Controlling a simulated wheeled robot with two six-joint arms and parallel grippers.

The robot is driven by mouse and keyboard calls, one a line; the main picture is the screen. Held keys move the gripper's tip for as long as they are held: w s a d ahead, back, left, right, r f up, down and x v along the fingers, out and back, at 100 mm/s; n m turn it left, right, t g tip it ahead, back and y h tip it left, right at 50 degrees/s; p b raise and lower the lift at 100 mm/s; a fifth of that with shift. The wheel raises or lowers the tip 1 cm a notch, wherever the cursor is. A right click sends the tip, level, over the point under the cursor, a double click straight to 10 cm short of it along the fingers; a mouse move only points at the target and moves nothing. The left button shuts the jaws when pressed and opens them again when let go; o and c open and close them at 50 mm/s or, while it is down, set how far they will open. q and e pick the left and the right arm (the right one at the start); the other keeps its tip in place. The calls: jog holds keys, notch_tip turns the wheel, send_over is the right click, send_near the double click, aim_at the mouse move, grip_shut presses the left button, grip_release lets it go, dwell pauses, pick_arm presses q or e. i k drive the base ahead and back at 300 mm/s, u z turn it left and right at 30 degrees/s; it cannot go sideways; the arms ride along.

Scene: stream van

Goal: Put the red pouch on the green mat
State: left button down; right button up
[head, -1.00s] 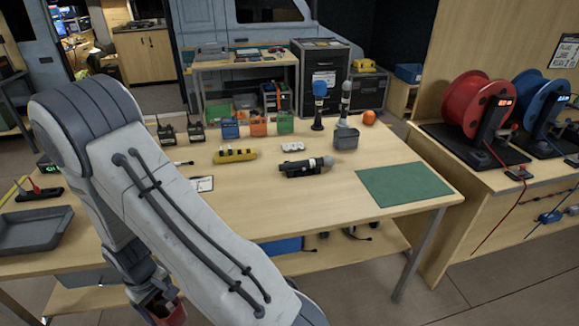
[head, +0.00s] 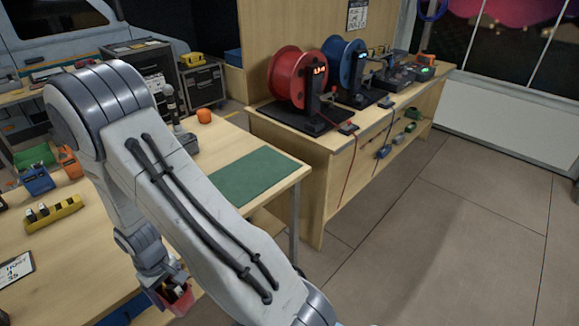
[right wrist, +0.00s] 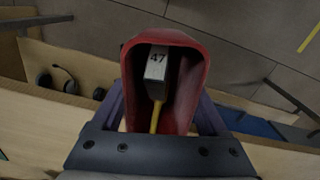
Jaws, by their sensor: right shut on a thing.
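The red pouch (head: 180,298) is held in my right gripper (head: 168,284), low beside the table's front edge in the head view. In the right wrist view the pouch (right wrist: 190,57) is an open-topped red holder between the two fingers. A grey block marked 47 and a thin yellow stick show inside it. My right gripper is shut on the pouch. The green mat (head: 243,176) lies flat and bare on the table's right end, up and to the right of the gripper. My left gripper is not in view.
An orange ball (head: 204,116) and a grey holder stand behind the mat. A yellow block (head: 53,214) sits on the left of the table. A bench with a red reel (head: 297,78) and a blue reel (head: 345,68) stands to the right. The floor at right is clear.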

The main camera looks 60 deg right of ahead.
aim_at(265, 179)
jog(key=z, duration=1.05)
jog(key=i, duration=0.1)
jog(key=z, duration=0.05)
